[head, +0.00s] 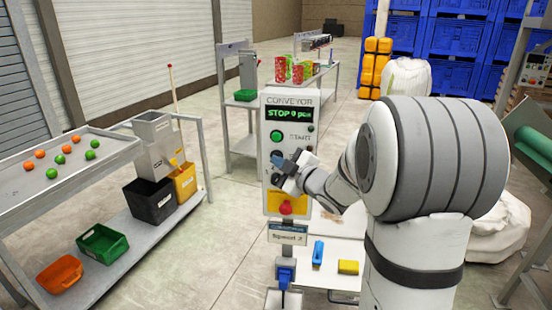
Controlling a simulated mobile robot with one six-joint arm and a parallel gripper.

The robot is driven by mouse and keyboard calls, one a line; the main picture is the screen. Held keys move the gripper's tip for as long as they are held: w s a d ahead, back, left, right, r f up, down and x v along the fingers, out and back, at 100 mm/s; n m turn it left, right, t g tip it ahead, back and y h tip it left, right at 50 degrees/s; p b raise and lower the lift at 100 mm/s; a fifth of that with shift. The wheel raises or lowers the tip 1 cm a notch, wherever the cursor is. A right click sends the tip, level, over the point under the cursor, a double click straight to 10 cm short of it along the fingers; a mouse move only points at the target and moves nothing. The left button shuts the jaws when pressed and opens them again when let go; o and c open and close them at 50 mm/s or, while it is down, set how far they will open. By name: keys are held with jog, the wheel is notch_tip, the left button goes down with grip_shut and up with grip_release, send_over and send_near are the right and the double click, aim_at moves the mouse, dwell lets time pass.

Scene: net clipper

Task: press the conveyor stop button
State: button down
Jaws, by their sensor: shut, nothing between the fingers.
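A grey control panel (270,205) headed CONVEYOR stands upright in the middle of the head view. Its dark display (289,114) shows green text that appears to read "STOP 9 pcs". A green button (276,136) sits beside the word START. A dark button (277,157) lies below it, and a red mushroom button (286,208) sits on a yellow plate near the bottom. My gripper (278,175) is shut and empty, in front of the panel between the dark and red buttons. It hides part of the panel face; I cannot tell whether it touches.
A small shelf (335,247) below the panel holds a blue item (318,252) and a yellow block (348,267). At left, a sloped tray (20,185) holds several orange and green balls above bins. A table with red and green containers (298,70) stands behind the panel.

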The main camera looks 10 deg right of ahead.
jog(key=shift+s+a+b, duration=0.35)
jog(key=shift+s+b, duration=0.05)
jog(key=shift+s, duration=0.35)
jog(key=shift+s, duration=0.1)
jog(key=s, duration=0.1)
jog(key=s+a+b, duration=0.1)
jog(key=s, duration=0.1)
jog(key=s+a, duration=0.1)
jog(key=shift+s, duration=0.2)
jog(key=shift+d, duration=0.1)
dwell(0.4)
